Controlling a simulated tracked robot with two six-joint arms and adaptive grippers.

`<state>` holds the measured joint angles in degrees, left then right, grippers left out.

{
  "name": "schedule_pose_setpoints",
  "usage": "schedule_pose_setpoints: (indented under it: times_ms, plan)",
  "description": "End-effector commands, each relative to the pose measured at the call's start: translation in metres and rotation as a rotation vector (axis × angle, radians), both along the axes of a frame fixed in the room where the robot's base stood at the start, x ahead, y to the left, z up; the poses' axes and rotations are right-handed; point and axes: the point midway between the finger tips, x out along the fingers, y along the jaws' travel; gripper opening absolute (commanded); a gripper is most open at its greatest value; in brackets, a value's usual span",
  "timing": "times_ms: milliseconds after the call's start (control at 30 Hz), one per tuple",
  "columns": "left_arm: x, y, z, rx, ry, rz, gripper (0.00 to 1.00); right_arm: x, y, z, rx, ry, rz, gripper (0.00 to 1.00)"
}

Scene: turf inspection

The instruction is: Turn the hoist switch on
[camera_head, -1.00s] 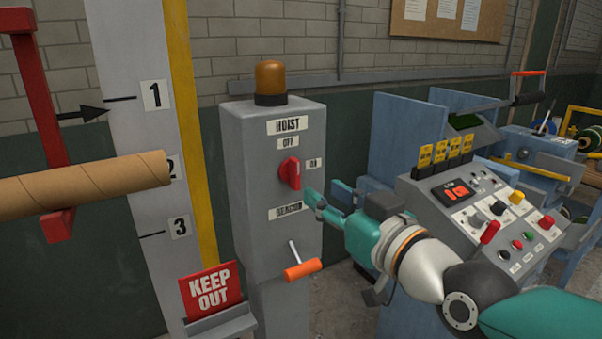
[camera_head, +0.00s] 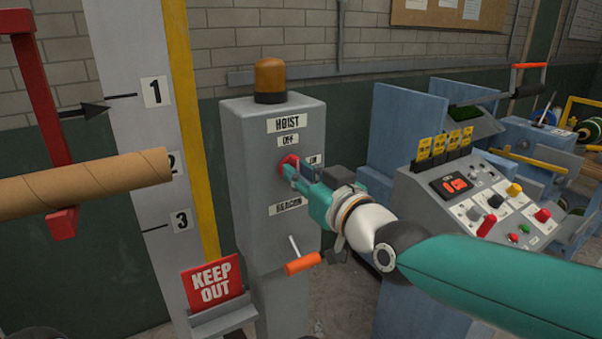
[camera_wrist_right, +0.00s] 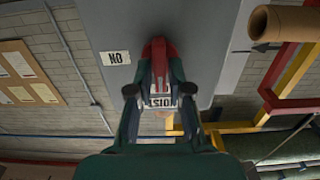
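The hoist switch is a red knob (camera_head: 287,163) on the front of a grey post box (camera_head: 243,175), between the labels HOIST and OFF (camera_head: 288,141) above and BEACON below. The ON label at its right is partly covered by my right gripper (camera_head: 292,172). In the right wrist view my right gripper (camera_wrist_right: 160,68) has its two fingers close along both sides of the red knob (camera_wrist_right: 158,48), seemingly shut on it. The ON label (camera_wrist_right: 116,58) reads upside down there. The knob's handle looks roughly upright, in line with OFF. My left gripper is not in view.
An amber beacon (camera_head: 270,80) tops the box. A cardboard tube (camera_head: 85,185) and a KEEP OUT sign (camera_head: 212,284) are at left. A control console (camera_head: 470,205) stands at right, behind my arm.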

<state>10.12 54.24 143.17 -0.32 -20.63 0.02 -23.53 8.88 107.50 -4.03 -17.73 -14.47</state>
Motion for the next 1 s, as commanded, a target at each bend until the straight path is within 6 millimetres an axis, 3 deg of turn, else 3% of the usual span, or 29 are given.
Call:
schedule_pose_setpoints:
  times_ms: [100, 467, 1000]
  plan:
    - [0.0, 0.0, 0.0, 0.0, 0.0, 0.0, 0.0, 0.0, 0.0, 0.0, 0.0, 0.0, 0.0, 0.0]
    - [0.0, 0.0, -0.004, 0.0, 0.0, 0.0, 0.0, 0.0, 0.0, -0.001, 0.018, 0.009, 0.0, 0.0]
    - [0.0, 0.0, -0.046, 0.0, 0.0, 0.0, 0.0, 0.001, -0.003, -0.004, 0.322, 0.154, -0.001, 0.0]
